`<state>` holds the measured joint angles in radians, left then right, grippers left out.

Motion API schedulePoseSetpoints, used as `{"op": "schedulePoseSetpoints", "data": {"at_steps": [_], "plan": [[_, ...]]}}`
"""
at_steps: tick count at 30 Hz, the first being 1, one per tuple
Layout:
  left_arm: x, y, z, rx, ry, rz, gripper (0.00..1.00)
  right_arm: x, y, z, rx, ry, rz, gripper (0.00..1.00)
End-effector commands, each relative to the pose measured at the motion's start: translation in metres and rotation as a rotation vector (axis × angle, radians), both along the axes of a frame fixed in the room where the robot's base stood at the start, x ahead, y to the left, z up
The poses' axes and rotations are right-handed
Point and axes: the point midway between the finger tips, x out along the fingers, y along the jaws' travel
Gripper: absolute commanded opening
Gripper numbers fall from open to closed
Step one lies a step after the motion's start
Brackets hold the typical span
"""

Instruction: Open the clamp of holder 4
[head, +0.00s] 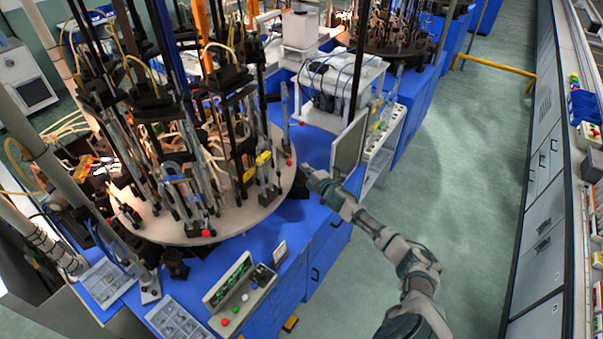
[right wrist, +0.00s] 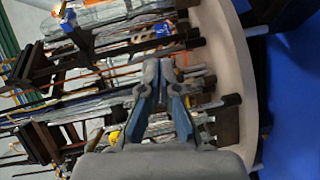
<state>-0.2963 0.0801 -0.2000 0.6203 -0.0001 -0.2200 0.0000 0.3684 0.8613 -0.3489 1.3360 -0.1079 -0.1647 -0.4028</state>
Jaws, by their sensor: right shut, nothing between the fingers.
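Several holders with dark posts, clamps and glass tubes stand upright around the rim of a round beige turntable (head: 235,222). No number is readable, so I cannot tell which is holder 4. One holder with yellow parts (head: 250,174) stands near the turntable's right edge. My right gripper (head: 306,176) is just right of that edge, with the arm reaching in from the lower right. In the right wrist view its fingers (right wrist: 160,68) are together and empty, in front of the holders' dark rods and clamps. A yellow part (right wrist: 114,136) shows left of the fingers. Whether the gripper touches anything is unclear.
A control box with buttons (head: 238,305) and clear trays (head: 178,318) sit on the blue bench at the front. An upright panel (head: 348,148) and a white rack (head: 383,140) stand behind my right arm. The green floor at right is open.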

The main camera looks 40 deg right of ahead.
Motion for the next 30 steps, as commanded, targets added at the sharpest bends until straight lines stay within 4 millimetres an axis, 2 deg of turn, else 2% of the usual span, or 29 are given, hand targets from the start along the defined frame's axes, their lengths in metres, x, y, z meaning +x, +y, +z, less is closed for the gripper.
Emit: {"op": "schedulePoseSetpoints", "data": {"at_steps": [3, 8, 11, 15, 20, 30], "plan": [[-0.011, 0.0, -0.007, 0.001, 0.014, 0.0, 0.4, -0.015, -0.021, 0.001, -0.009, 0.003, 0.0, 0.0], [-0.016, 0.001, -0.015, 0.002, 0.021, 0.0, 0.4, -0.033, -0.048, 0.003, -0.005, 0.006, -0.001, 0.0], [-0.012, 0.001, -0.019, 0.002, 0.017, 0.0, 0.4, -0.043, -0.063, 0.005, -0.003, 0.005, 0.0, 0.0], [0.003, 0.0, -0.021, 0.0, -0.003, 0.0, 0.4, -0.053, -0.076, 0.009, -0.002, 0.003, -0.001, 0.0], [0.008, 0.0, -0.022, -0.001, -0.012, 0.0, 0.4, -0.058, -0.08, 0.012, -0.002, 0.001, 0.001, 0.0], [-0.008, 0.0, -0.022, 0.0, 0.01, 0.0, 0.4, -0.057, -0.078, 0.013, -0.003, 0.002, 0.001, 0.0]]}}
